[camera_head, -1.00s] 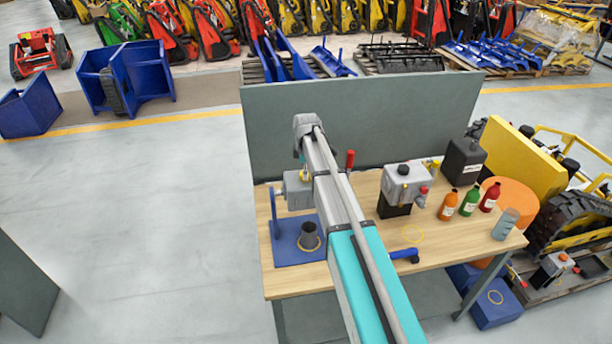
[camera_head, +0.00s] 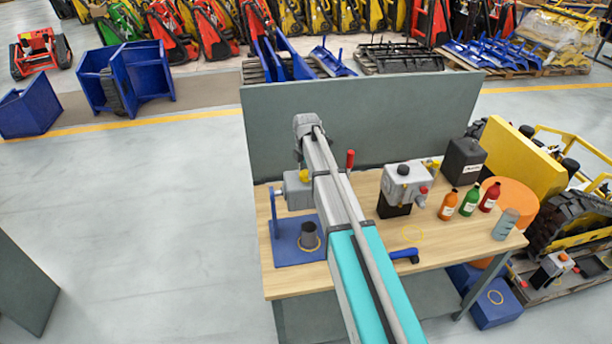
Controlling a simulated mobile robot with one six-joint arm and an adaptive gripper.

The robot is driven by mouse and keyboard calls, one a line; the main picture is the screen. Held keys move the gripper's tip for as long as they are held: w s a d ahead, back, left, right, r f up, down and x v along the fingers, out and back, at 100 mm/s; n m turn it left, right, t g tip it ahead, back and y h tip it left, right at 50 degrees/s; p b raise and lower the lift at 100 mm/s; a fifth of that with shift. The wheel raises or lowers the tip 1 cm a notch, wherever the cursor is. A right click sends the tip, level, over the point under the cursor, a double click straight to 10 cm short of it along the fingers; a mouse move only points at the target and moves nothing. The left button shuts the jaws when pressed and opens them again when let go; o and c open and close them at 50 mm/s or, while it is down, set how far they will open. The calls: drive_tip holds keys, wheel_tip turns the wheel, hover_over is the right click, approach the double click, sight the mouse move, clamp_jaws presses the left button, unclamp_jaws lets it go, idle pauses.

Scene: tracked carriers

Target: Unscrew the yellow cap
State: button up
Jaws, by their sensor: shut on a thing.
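The yellow cap (camera_head: 304,175) shows as a small yellow dome on top of a grey housing (camera_head: 298,191), left of my arm. The housing is carried on a blue stand (camera_head: 292,252) at the left of the workbench. My arm reaches in from the bottom and its end bends down just above the cap. My gripper (camera_head: 303,165) is at the cap and shut on it; its fingers are tiny here and mostly hidden by my arm. A dark cup-like piece (camera_head: 308,237) stands on the stand's base, with a yellow ring around its foot.
A grey machine (camera_head: 404,183), orange, green and red bottles (camera_head: 469,201), a black canister (camera_head: 463,161) and a grey cup (camera_head: 505,224) stand on the right of the bench (camera_head: 445,255). A blue-handled tool (camera_head: 405,256) lies near the front. A grey panel (camera_head: 400,115) closes the back.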

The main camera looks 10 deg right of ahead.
drive_tip(key=shift+s+a+f, duration=0.1)
drive_tip(key=shift+s, duration=0.2)
drive_tip(key=n, duration=0.4)
drive_tip(key=shift+n, duration=2.9)
drive_tip(key=o, duration=1.2)
drive_tip(key=shift+w+f, duration=0.15)
drive_tip(key=shift+w, duration=0.15)
drive_tip(key=shift+o, duration=0.2)
drive_tip(key=shift+m, duration=0.3)
